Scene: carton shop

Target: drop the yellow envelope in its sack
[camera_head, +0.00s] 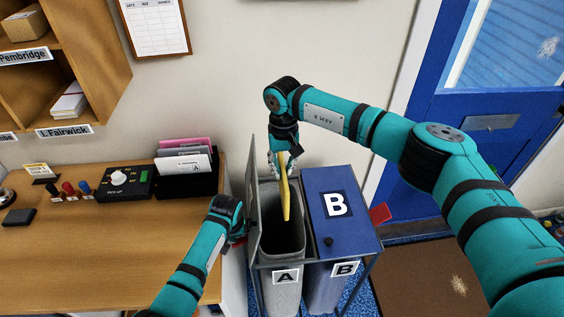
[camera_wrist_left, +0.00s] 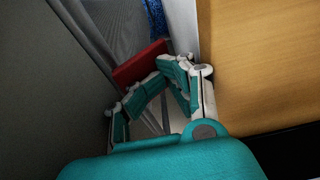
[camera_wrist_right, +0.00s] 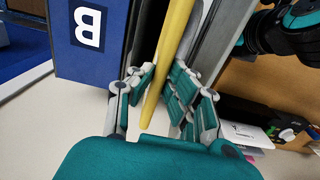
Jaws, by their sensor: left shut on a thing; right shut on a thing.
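The yellow envelope (camera_head: 286,200) hangs upright, edge-on, over the open mouth of the grey sack A (camera_head: 286,290). My right gripper (camera_head: 284,158) is shut on its upper end; the envelope also shows between the fingers in the right wrist view (camera_wrist_right: 174,45). Sack A's lid (camera_head: 252,190) stands raised on the left side. My left gripper (camera_head: 240,236) is low beside this lid, partly hidden in the head view. In the left wrist view it is shut at a red tab (camera_wrist_left: 140,63). Sack B (camera_head: 325,285) has its blue lid (camera_head: 338,207) closed.
A wooden counter (camera_head: 90,250) is on the left, with a black rack (camera_head: 190,182) of envelopes and a button box (camera_head: 125,184). A red tab (camera_head: 380,214) sticks out from lid B's right side. A blue door (camera_head: 480,130) and brown mat (camera_head: 440,275) are on the right.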

